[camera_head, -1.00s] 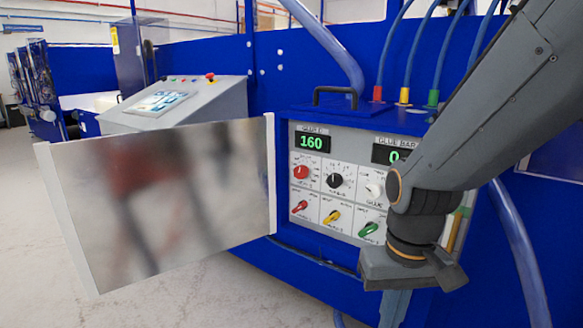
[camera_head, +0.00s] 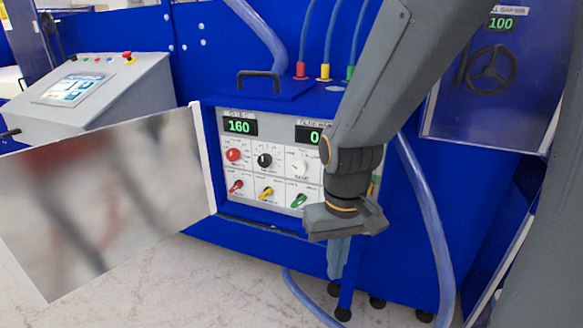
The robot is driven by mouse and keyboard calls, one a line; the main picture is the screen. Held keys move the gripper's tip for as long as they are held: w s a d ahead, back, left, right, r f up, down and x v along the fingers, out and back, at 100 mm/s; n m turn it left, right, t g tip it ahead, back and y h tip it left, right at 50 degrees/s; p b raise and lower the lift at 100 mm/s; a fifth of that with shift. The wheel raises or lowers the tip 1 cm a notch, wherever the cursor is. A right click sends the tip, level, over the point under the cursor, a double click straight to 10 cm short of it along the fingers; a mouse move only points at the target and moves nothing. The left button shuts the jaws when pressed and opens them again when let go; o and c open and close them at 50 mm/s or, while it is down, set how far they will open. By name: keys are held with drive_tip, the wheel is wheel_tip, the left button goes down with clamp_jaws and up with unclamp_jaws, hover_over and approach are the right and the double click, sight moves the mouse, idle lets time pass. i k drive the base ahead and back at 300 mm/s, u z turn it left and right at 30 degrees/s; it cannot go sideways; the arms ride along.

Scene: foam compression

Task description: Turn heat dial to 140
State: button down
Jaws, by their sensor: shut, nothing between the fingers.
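The control panel (camera_head: 270,197) is in a blue box with its door swung open to the left. Its left green display (camera_head: 239,127) reads 160. Below that sits a red round dial (camera_head: 233,154), beside a black dial (camera_head: 265,160) and a white dial (camera_head: 299,166). The dial labels are too small to read, so I cannot tell which is marked heat. My gripper (camera_head: 338,262) points down, shut and empty, in front of the panel's right side and apart from the dials. My arm hides part of the right display (camera_head: 308,134) and the panel's right edge.
The open metal door (camera_head: 110,200) stands left of the panel. Red, yellow and green switches (camera_head: 266,193) sit below the dials. A grey console (camera_head: 90,95) is at left. Blue hoses (camera_head: 425,220) run above and right. A handwheel (camera_head: 490,70) is at upper right.

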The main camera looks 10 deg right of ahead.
sight(232, 154)
drive_tip(key=z, duration=1.25)
drive_tip(key=k, duration=0.95)
drive_tip(key=u, duration=1.3)
drive_tip(key=i, duration=0.5)
drive_tip(key=z, duration=0.05)
